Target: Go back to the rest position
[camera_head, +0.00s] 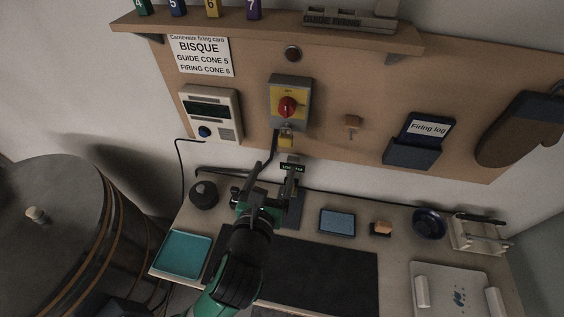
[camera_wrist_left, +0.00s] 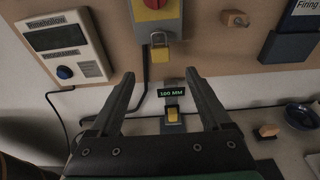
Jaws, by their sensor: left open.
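My left gripper (camera_head: 270,175) reaches in over the back of the bench in the head view, its arm coming up from the bottom. In the left wrist view its two dark fingers (camera_wrist_left: 160,76) stand wide apart with nothing between them. Beyond the fingers is a small gauge with a green "100 MM" display (camera_wrist_left: 171,92) and a yellow block below it; the gauge also shows in the head view (camera_head: 292,168). A yellow padlock (camera_head: 286,142) hangs under the red rotary switch (camera_head: 287,107) on the wall board. My right gripper is not in view.
A controller box (camera_head: 211,114) and a firing log holder (camera_head: 414,141) are on the board. On the bench are a teal tray (camera_head: 181,253), a dark round object (camera_head: 204,194), a blue pad (camera_head: 337,222), a blue bowl (camera_head: 429,223) and a black mat (camera_head: 335,275). A kiln (camera_head: 62,220) stands left.

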